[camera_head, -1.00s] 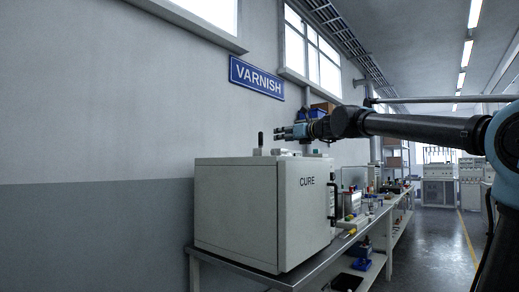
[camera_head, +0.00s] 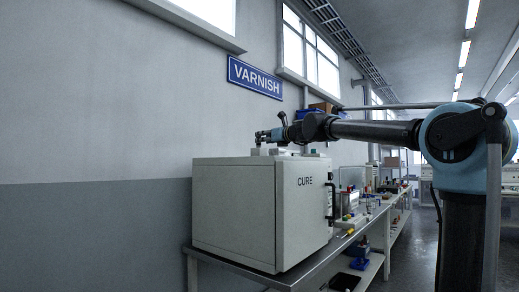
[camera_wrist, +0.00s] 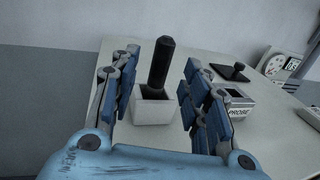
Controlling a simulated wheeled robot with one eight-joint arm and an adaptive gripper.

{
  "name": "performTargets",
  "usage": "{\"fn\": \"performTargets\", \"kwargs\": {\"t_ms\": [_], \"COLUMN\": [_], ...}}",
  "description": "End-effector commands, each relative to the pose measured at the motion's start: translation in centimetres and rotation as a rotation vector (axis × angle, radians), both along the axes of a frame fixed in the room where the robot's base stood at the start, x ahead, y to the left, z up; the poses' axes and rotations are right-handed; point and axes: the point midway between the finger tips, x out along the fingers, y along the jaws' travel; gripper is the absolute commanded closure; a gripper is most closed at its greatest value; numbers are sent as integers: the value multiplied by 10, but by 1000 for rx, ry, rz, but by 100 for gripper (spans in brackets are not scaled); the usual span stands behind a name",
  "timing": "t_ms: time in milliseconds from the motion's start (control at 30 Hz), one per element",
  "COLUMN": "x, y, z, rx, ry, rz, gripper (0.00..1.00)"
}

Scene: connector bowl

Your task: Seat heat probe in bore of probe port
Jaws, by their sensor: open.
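The heat probe, a black rounded rod (camera_wrist: 161,62), stands nearly upright in a small white holder (camera_wrist: 154,110) on top of the white cabinet. My gripper (camera_wrist: 161,78) is open in the wrist view, with one blue finger on each side of the rod. I cannot tell whether either finger touches it. The probe port, a grey block labelled PROBE (camera_wrist: 239,112) with a dark opening on top, sits right of the right finger.
The white CURE cabinet (camera_head: 232,208) stands on a metal bench (camera_head: 343,247). The wall is close behind.

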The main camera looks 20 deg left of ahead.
Motion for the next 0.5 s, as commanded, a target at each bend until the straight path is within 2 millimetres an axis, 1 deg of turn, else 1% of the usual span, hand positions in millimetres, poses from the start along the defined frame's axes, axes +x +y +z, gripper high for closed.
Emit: {"fn": "performTargets", "kwargs": {"t_ms": [167,500], "x": [7,30], "y": [8,37], "z": [-1,-3], "rx": [0,0], "ry": [0,0], "rz": [1,0], "gripper": [57,57]}}
